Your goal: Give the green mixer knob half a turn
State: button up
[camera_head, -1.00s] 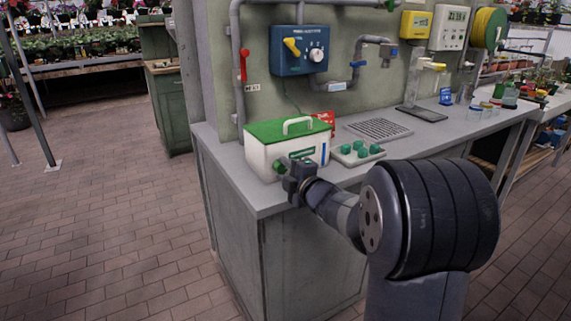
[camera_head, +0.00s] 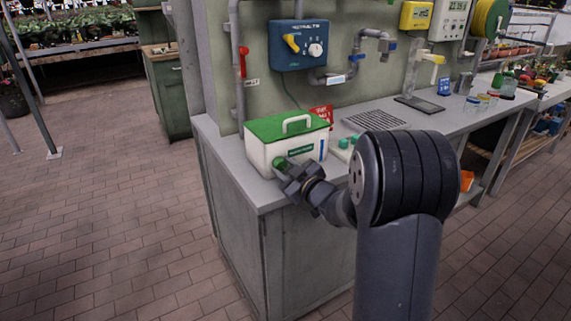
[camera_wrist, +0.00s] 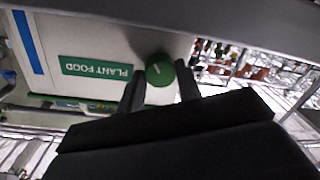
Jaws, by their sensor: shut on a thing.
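The green mixer knob (camera_head: 280,163) is on the front of a white box with a green lid (camera_head: 285,127), near its left side. In the wrist view the knob (camera_wrist: 160,70) is round, with a pale mark on its face, beside the PLANT FOOD label (camera_wrist: 95,69). My gripper (camera_head: 287,169) is at the box front, rotated, with its fingers on the knob. In the wrist view my gripper (camera_wrist: 160,88) has one dark finger on each side of the knob and is shut on it. Part of the knob's rim is hidden by the fingers.
The box stands on a grey bench (camera_head: 225,155) near its left end. A blue wall unit (camera_head: 299,46) with a yellow lever hangs above. A red sign (camera_head: 321,116) and a drain grate (camera_head: 374,120) are behind and to the right. The floor left of the bench is clear.

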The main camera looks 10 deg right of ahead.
jog(key=m+p, duration=0.2)
jog(key=m, duration=0.4)
jog(key=shift+f+m, duration=0.15)
jog(key=shift+m, duration=0.25)
dwell(0.4)
jog(key=o, duration=1)
jog(key=v, duration=1)
jog(key=shift+s+d+f, duration=0.15)
jog(key=shift+s, duration=0.2)
